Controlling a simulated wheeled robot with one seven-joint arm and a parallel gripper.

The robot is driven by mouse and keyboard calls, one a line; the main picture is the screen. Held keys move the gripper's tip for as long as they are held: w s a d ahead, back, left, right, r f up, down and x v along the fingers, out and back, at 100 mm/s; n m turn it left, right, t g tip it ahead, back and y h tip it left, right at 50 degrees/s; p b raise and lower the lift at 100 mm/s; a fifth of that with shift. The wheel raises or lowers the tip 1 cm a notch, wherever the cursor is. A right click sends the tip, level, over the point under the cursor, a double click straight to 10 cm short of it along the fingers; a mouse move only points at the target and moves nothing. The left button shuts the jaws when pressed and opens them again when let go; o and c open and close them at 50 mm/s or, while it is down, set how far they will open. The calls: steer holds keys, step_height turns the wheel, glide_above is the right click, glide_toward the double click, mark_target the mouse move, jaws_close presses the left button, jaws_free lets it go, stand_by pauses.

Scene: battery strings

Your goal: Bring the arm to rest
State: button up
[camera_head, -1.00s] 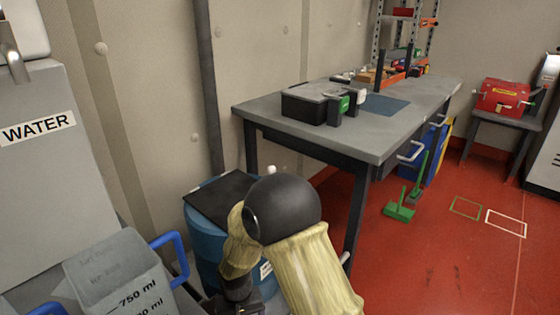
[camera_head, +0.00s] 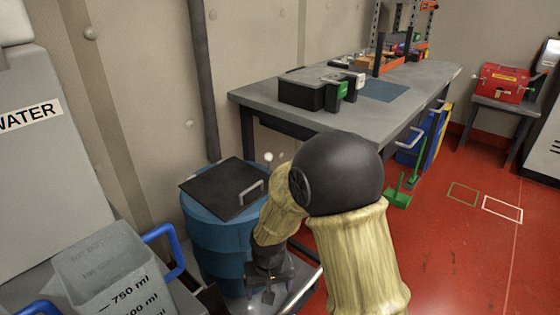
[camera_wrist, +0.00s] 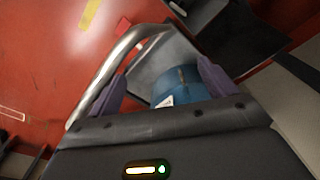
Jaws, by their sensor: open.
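My arm, in yellowish sleeves with a black rounded elbow, stands in the middle of the head view. My gripper (camera_head: 264,290) hangs low beside the blue drum (camera_head: 212,240), and its fingertips are hard to make out there. In the wrist view my gripper (camera_wrist: 160,78) shows two purple fingers spread apart with nothing held between them. A blue rounded thing with a white label (camera_wrist: 178,86) shows beyond the gap, apparently the drum.
The drum has a black lid (camera_head: 222,186). A grey measuring jug (camera_head: 95,265) with a blue handle stands at the lower left. A grey workbench (camera_head: 300,120) carries a black box (camera_head: 300,92). Red floor (camera_head: 460,260) is open at the right.

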steer(key=s+d+r+m+t, duration=0.15)
steer(key=s+d+r, duration=0.3)
steer(key=d, duration=0.45)
steer(key=s+d+r+m, duration=0.2)
steer(key=s+d+r, duration=0.3)
steer(key=d, duration=0.4)
steer(key=w+p+v, duration=0.2)
steer(key=p+v, duration=0.9)
steer(key=w+r+p+v, duration=0.1)
steer(key=w+p+v, duration=0.2)
steer(key=p+v, duration=0.9)
steer(key=w+p+v, duration=0.3)
steer(key=p+v, duration=0.8)
steer(key=p, duration=0.1)
steer(key=shift+a+r+n, duration=0.2)
steer(key=shift+r+n, duration=0.15)
steer(key=shift+r, duration=0.25)
steer(key=shift+w, duration=0.1)
